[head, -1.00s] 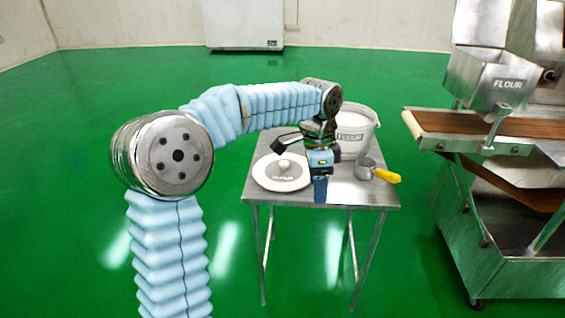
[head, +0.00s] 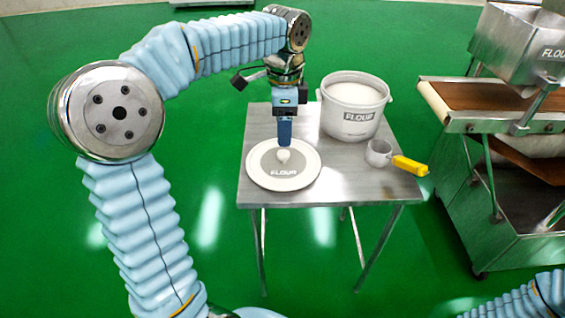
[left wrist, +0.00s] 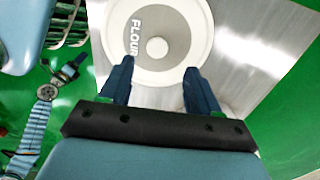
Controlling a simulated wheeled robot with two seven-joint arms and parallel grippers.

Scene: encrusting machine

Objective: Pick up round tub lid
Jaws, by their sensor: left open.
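The round tub lid (head: 262,183) lies flat on the steel table. It is white with a grey disc marked FLOUR and a pale round knob (head: 284,156) at its middle. My left gripper (head: 285,143) points down just above the knob in the head view. In the left wrist view, the lid (left wrist: 183,62) lies beyond the fingers, and its knob shows in line with the gap between them. The left gripper (left wrist: 154,75) is open and empty. Whether the fingers are beside the knob is hard to tell. My right gripper is not in view.
The steel table (head: 335,189) holds an open white flour tub (head: 350,112) behind and right of the lid. A metal scoop (head: 379,153) with a yellow handle lies at the table's right. A machine with a conveyor (head: 480,119) stands further right.

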